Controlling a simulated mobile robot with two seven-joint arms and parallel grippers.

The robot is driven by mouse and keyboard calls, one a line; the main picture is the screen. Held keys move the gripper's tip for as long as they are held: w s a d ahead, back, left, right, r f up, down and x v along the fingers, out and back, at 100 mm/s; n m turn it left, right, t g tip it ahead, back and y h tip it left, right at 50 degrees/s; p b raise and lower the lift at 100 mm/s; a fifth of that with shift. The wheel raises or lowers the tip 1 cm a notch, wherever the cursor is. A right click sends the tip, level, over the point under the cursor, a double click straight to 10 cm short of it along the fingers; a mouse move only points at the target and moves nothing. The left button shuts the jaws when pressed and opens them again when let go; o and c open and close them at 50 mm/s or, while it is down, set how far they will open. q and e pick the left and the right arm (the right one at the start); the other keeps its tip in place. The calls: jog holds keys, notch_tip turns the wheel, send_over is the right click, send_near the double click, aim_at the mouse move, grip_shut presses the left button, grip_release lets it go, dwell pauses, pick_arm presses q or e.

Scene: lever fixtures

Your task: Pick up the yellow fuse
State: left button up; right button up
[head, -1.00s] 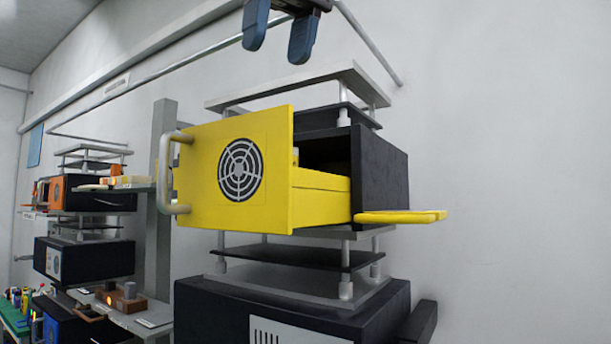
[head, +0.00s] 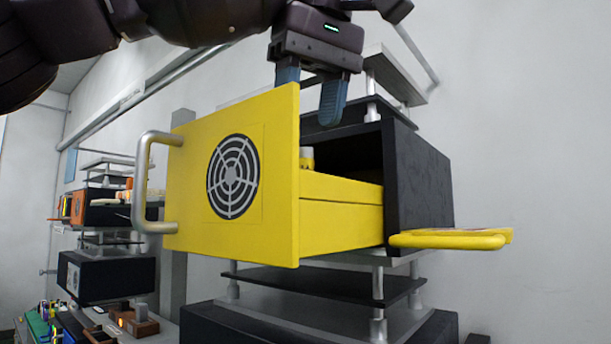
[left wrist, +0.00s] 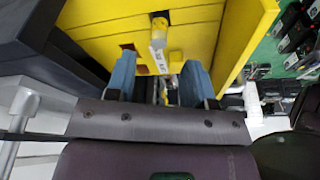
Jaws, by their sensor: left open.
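The yellow fuse (head: 307,158) shows as a small yellow and grey top inside the open yellow drawer (head: 341,208), mostly hidden by the drawer's front panel. In the left wrist view the fuse (left wrist: 159,44) has a yellow end and a pale grey, marked body. My left gripper (head: 310,95) is open above the drawer, pointing down, its blue fingers partly behind the front panel's top edge. In the left wrist view the fuse lies ahead of the gap between the fingers (left wrist: 157,72), with no clear contact. My right gripper is out of view.
The drawer front has a grey handle (head: 144,185) and a black round vent. The black housing (head: 420,185) stands right of the drawer, with a yellow flat piece (head: 450,239) sticking out. A grey plate (head: 398,78) on posts is close behind my left gripper.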

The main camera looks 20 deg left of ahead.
aim_at(306, 148)
pick_arm(q)
jog(key=shift+d+x, duration=0.2)
jog(key=shift+x, duration=2.8)
grip_shut()
jog(key=shift+r, duration=5)
